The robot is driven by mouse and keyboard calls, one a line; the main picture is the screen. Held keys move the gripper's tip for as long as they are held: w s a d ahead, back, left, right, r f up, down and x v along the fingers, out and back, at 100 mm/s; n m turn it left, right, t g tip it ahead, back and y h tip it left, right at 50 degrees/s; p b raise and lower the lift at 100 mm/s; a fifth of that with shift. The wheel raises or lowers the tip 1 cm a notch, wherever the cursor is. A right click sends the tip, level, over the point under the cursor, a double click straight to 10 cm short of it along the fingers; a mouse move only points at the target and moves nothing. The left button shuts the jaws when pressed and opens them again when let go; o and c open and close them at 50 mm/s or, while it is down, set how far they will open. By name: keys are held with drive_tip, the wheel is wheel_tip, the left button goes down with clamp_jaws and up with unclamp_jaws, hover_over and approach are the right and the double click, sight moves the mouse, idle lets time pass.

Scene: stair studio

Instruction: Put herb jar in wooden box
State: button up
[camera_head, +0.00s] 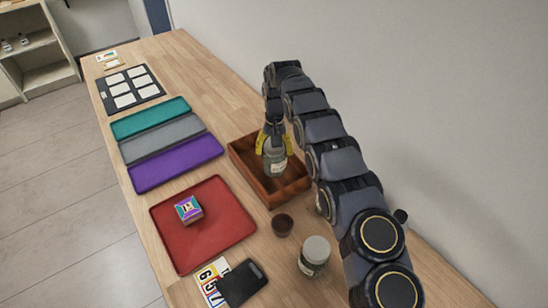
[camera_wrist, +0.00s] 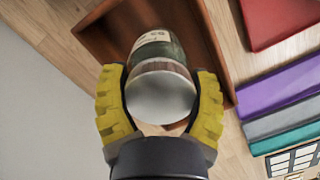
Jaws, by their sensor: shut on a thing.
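The herb jar (camera_head: 275,162) is a clear glass jar with a pale label. My gripper (camera_head: 272,142) has yellow fingers and is shut on the jar's upper part. The wooden box (camera_head: 293,189) is a brown open box below and around the jar in the head view. In the wrist view, the jar (camera_wrist: 160,90) sits between the two yellow fingers of my gripper (camera_wrist: 160,105), its silvery lid toward the camera. The box (camera_wrist: 92,38) shows behind it. I cannot tell whether the jar's base touches the box floor.
A red tray (camera_head: 215,246) holds a small colourful box (camera_head: 188,209). A dark cup (camera_head: 282,225), another lidded jar (camera_head: 314,256) and a black phone-like object (camera_head: 242,284) stand nearby. Purple (camera_head: 176,164), grey and teal trays lie left. A wall runs along the right.

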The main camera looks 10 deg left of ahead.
drive_tip(key=shift+w+a+f, duration=0.1)
drive_tip(key=shift+w+f, duration=0.2)
drive_tip(key=shift+f, duration=1.6)
drive_tip(key=shift+f, duration=0.15)
drive_tip(key=o, duration=1.1)
drive_tip(key=shift+o, duration=0.2)
drive_tip(key=r, duration=0.4)
drive_tip(key=w+r, duration=0.1)
drive_tip(key=r, duration=0.1)
drive_tip(key=shift+a+r, duration=0.1)
drive_tip(key=shift+r, duration=0.8)
